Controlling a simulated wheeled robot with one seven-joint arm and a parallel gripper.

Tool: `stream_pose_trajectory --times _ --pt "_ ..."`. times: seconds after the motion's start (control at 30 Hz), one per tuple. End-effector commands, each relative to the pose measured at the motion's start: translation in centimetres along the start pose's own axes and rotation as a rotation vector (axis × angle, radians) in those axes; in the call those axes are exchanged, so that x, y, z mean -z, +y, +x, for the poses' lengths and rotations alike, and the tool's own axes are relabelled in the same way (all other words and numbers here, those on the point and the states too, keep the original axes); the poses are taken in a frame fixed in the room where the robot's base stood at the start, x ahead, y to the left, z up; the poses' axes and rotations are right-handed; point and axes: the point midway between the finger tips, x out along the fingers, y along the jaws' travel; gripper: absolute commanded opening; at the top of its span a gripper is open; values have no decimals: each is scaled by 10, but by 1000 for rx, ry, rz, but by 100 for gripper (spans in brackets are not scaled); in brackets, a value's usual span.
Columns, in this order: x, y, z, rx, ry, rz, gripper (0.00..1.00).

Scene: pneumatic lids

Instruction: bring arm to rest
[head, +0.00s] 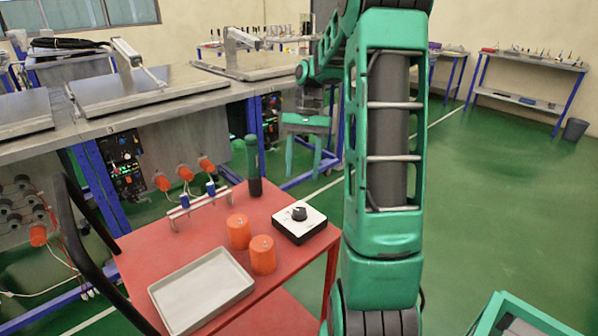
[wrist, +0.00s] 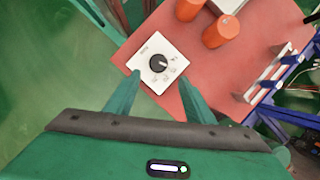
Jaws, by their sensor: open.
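My green arm rises in the right half of the head view and bends over at the top. My gripper (head: 304,158) hangs fingers down beyond the red cart, its two fingers apart with nothing between them. In the wrist view my gripper (wrist: 155,98) also shows two spread, empty fingers. The white and black box with a dark knob (wrist: 158,64) lies in view beyond the fingertips; I see no contact. The same knob box (head: 299,222) sits on the right side of the red cart top (head: 140,256) in the head view.
Two orange cylinders (head: 250,245), a grey tray (head: 203,291), a rail with blue clips (head: 197,203) and a dark green cylinder (head: 254,165) stand on the cart. A workbench (head: 160,105) with hinged lids runs behind. Green floor at right is mostly clear.

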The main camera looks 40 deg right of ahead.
Motion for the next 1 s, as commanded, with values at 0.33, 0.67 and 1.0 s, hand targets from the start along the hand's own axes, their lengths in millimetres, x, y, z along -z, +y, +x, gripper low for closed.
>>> stream_pose_trajectory --times 0.33,0.67,1.0 --pt "-1 0 0 0 1 -1 49" --pt "-60 9 3 -25 99 -75 49" --pt "-141 53 27 -51 250 -215 49"
